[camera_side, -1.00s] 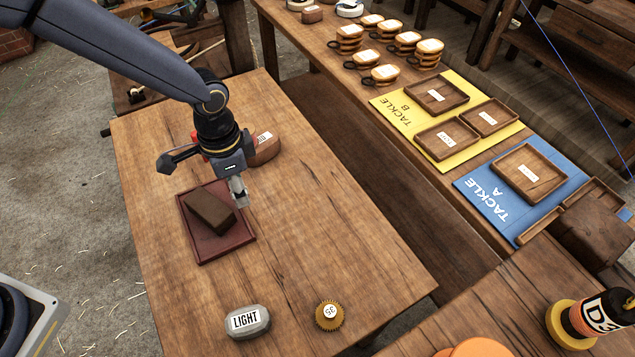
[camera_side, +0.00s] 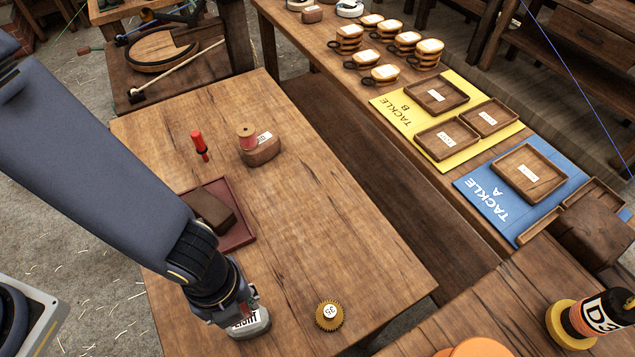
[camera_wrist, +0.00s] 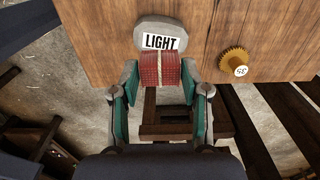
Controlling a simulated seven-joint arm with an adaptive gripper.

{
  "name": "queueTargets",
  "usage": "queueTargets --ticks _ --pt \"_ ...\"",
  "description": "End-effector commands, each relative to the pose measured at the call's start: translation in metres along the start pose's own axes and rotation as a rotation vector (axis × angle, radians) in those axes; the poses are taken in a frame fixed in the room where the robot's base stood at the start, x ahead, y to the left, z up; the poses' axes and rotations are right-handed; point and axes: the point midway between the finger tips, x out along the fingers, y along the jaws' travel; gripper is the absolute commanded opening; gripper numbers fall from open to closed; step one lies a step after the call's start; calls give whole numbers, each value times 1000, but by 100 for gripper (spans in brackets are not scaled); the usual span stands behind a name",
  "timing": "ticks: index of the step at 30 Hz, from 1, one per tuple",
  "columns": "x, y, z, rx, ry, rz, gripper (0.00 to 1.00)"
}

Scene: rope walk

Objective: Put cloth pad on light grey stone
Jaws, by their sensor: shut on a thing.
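The cloth pad (camera_wrist: 160,70) is red and checked with a pale stripe. It shows in the wrist view between the fingers of my gripper (camera_wrist: 160,82), which is shut on it. The light grey stone (camera_wrist: 150,28), labelled LIGHT, lies just beyond the pad, which overlaps its near edge in this view. In the side view the stone (camera_side: 258,328) is partly covered by my gripper (camera_side: 240,312), which is over or beside it. The pad is hidden there, and I cannot tell whether it touches the stone.
A yellow toothed disc (camera_side: 330,316) stands right of the stone. A dark red tray (camera_side: 240,234) holds a brown block (camera_side: 214,208). A red-handled tool (camera_side: 200,143) and a brown stone (camera_side: 262,152) bearing a pink spool (camera_side: 247,138) are farther back. The table's right middle is clear.

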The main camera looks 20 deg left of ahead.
Motion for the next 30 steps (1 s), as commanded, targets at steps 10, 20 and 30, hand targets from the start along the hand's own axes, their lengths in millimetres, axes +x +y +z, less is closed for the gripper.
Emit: queueTargets --ticks 10,20,30 --pt "45 0 0 -2 0 0 22" --pt "48 -1 1 -5 -1 -2 22" --pt "50 -1 1 -5 0 -2 71"
